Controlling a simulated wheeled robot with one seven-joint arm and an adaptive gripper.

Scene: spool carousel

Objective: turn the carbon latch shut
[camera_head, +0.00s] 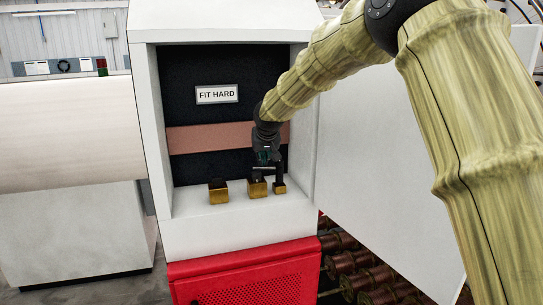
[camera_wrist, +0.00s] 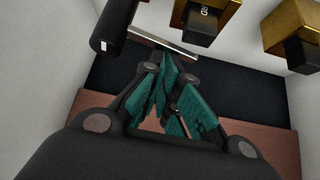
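My gripper (camera_head: 265,160) reaches into the white cabinet, above the middle brass block (camera_head: 257,188). In the wrist view its teal-padded fingers (camera_wrist: 168,66) come together at the tips, with nothing visible between them. A thin silver bar (camera_wrist: 165,42) lies just beyond the fingertips; I cannot tell whether they touch it. A black cylinder (camera_wrist: 113,28) stands by the bar's left end and appears as a black upright (camera_head: 279,172) above the right brass block (camera_head: 280,188) in the head view. The bar and cylinder look like the latch, but its label is not readable.
A left brass block (camera_head: 218,192) stands apart on the white ledge (camera_head: 200,220). A "FIT HARD" sign (camera_head: 217,94) is on the dark back panel. The cabinet's side walls bound the opening. A white door panel (camera_head: 385,170) stands open at right, near my arm.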

